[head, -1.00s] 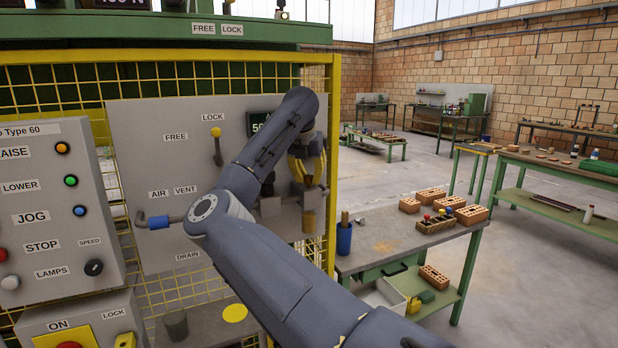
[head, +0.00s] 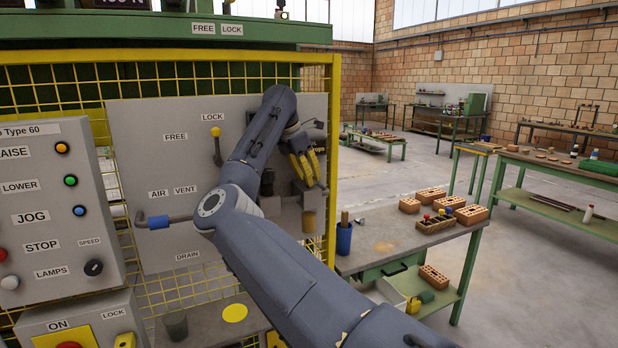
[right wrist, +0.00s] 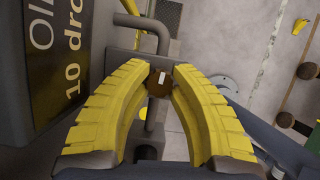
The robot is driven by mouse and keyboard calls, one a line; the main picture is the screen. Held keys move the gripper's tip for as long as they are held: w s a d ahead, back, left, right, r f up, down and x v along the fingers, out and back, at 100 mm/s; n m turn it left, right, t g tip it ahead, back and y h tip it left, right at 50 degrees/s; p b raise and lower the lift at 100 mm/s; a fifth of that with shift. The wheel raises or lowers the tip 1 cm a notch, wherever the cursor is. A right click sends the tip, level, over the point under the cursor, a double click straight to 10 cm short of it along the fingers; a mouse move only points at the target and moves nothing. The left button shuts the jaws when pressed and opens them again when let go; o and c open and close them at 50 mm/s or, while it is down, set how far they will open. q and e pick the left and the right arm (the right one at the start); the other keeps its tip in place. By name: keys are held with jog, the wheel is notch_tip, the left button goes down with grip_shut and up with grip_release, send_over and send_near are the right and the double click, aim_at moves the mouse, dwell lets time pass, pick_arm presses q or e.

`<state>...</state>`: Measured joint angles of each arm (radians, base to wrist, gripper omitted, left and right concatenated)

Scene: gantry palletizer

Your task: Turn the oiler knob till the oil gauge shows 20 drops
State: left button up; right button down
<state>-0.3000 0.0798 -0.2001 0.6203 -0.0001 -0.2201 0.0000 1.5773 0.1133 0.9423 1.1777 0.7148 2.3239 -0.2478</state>
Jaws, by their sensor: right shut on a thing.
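The oiler knob (right wrist: 158,84) is a small brown piece with a white mark, seen between the fingertips in the right wrist view. My right gripper (right wrist: 160,72) has its yellow ribbed fingers closed on it, one on each side. In the head view the right gripper (head: 311,176) is at the right part of the grey panel; the knob cannot be made out there. The oil gauge (right wrist: 62,60) is a dark display at the left of the right wrist view, cut off by the frame, with yellow text beginning "10 dro". My left gripper is not in view.
The grey panel (head: 150,125) carries a yellow-tipped lever (head: 217,145) and a blue-handled vent valve (head: 158,222). A grey pipe (right wrist: 140,22) bends close by the fingers. A bench (head: 385,243) with bricks stands to the right. My right arm covers part of the panel.

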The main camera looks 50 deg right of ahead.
jog(key=shift+s+m, duration=0.1)
jog(key=shift+m, duration=0.3)
jog(key=c, duration=1.1)
grip_release()
jog(key=shift+d, duration=0.1)
jog(key=v, duration=1.2)
